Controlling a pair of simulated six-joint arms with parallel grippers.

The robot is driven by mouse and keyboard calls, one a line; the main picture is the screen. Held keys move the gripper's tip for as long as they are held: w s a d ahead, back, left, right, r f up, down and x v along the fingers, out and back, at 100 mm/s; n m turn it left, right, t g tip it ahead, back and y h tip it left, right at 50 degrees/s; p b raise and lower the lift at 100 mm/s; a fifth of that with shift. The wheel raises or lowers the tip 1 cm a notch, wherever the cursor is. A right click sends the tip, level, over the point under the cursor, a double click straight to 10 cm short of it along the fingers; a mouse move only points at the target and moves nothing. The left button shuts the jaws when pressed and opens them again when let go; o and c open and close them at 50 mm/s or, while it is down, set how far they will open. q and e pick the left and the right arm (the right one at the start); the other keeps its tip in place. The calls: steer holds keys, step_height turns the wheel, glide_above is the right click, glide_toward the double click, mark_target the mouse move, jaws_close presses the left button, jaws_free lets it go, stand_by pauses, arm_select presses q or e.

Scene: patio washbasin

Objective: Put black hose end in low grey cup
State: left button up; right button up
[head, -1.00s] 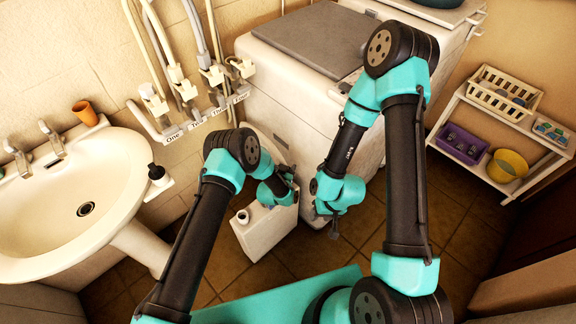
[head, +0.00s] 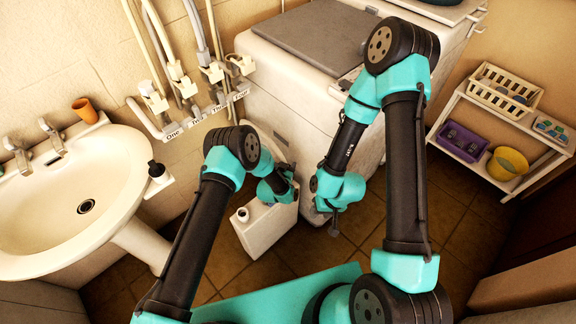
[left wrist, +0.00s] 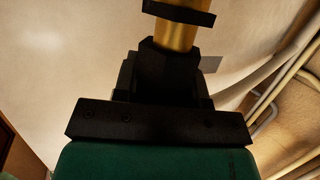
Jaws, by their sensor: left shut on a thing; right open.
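My left gripper (head: 286,178) is low in front of the white machine, above and behind the white jug-like container (head: 266,224). In the left wrist view it (left wrist: 170,75) is shut on a brass-coloured cylinder with a black band (left wrist: 178,36). I cannot tell whether this is the black hose end. My right gripper (head: 334,222) is open and empty, pointing down beside the machine, right of the container. I cannot make out the low grey cup for certain.
The white machine (head: 290,90) stands behind both grippers. A washbasin (head: 120,170) with a black-topped item (head: 156,169) is on the left. Wall holders labelled One to Four (head: 200,112) carry hoses. A white shelf (head: 500,130) is at the right. Some tiled floor (head: 375,240) is clear.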

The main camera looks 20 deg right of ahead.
arm_select(q)
steer(key=shift+f, duration=0.6)
stand_by(0.7)
steer(key=o, duration=0.7)
